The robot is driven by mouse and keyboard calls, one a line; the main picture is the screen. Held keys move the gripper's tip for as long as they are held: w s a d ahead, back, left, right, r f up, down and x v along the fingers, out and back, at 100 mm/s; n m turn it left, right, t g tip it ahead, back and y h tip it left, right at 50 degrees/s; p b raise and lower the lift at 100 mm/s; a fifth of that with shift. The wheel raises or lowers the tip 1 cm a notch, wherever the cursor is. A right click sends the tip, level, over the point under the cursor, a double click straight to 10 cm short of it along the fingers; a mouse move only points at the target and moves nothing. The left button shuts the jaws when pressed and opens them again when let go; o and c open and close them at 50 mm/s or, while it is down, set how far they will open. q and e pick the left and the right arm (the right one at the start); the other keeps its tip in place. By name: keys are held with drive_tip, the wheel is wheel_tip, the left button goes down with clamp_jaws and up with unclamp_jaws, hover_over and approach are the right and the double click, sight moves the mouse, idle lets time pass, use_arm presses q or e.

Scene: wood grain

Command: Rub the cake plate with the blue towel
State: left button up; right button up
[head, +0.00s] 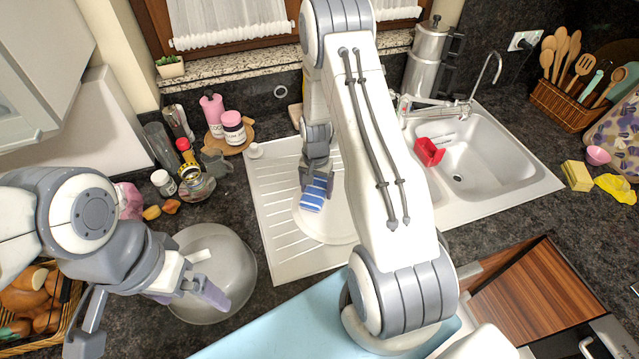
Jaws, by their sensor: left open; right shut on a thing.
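The cake plate (322,226) is a white round plate on the sink's ribbed drainboard, partly hidden behind my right arm. The blue towel (313,198) is a small blue and white striped cloth. My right gripper (316,181) is shut on the towel and holds it over the left part of the plate. I cannot tell for sure whether the towel touches the plate. My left gripper (203,275) is open and empty, over a round grey pan (240,262) on the counter at the left.
The sink (490,150) holds a red caddy (429,152). Jars and bottles, such as a glass jar (197,187), crowd the counter behind my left gripper. A yellow sponge (577,176) lies right of the sink. The drainboard's left part (272,205) is clear.

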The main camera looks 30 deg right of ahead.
drive_tip(key=shift+s+d+r+p, duration=0.1)
drive_tip(key=shift+r+p, duration=0.9)
drive_tip(key=shift+r, duration=0.75)
drive_tip(key=shift+f, duration=0.1)
